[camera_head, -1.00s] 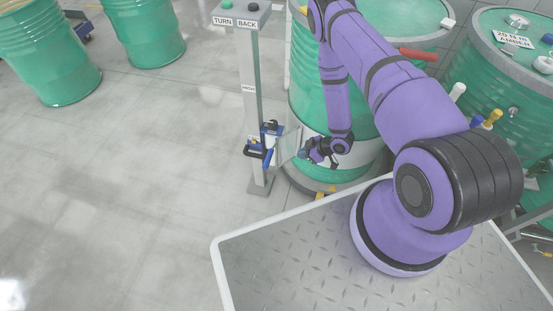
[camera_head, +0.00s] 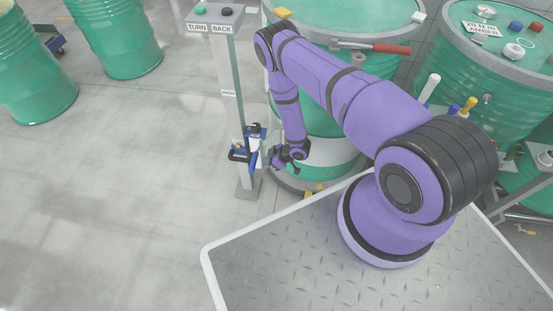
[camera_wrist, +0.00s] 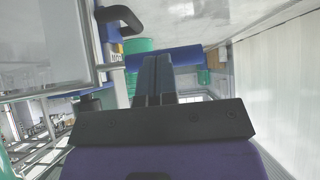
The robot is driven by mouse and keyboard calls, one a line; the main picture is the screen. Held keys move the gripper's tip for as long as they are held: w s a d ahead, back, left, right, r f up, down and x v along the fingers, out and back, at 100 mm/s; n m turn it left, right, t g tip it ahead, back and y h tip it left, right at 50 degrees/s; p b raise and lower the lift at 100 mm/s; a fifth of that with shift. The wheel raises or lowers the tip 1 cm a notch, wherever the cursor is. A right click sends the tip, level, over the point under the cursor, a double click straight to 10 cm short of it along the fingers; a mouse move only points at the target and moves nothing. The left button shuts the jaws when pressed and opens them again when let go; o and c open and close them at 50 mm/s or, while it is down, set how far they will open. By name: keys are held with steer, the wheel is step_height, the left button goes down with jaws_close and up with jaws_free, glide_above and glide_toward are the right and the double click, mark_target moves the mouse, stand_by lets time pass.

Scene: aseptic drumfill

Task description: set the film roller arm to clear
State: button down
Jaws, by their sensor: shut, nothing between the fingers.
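The film unit with blue and black parts (camera_head: 249,146) is mounted low on a grey post, in front of a green drum. I cannot tell its roller arm apart in the head view. In the wrist view a blue roller (camera_wrist: 178,58) lies across just beyond my fingers, and a black bent handle (camera_wrist: 118,17) stands at upper left. My gripper (camera_head: 276,160) is just right of the film unit. In the wrist view its two fingers (camera_wrist: 154,72) are together and empty, their tips overlapping the roller; contact cannot be told.
The post (camera_head: 233,95) carries a TURN BACK button box (camera_head: 215,18) on top. The wrapped green drum (camera_head: 335,20) stands behind my arm, with a red-handled tool (camera_head: 375,47) on it. More drums stand at right and upper left. The floor at left is clear.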

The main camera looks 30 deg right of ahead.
mark_target(253, 161)
steer(key=shift+w+a+f, duration=0.2)
steer(key=shift+w+a, duration=0.65)
steer(key=shift+a, duration=0.25)
steer(key=shift+w+a+m+t, duration=0.15)
steer(key=shift+a+m+t, duration=0.15)
steer(key=shift+a+m, duration=0.15)
steer(key=shift+w+a+m+t+h, duration=0.35)
steer(key=shift+a+m+h, duration=0.1)
steer(key=shift+m, duration=0.2)
steer(key=shift+w+a+m+t+h, duration=0.2)
steer(key=shift+a+m+t+h, duration=0.2)
steer(key=shift+m, duration=0.2)
steer(key=shift+w+a+m+t+h, duration=0.45)
steer(key=shift+w+a+m+h, duration=0.6)
steer(key=shift+w+m, duration=0.3)
steer(key=shift+w+a, duration=0.1)
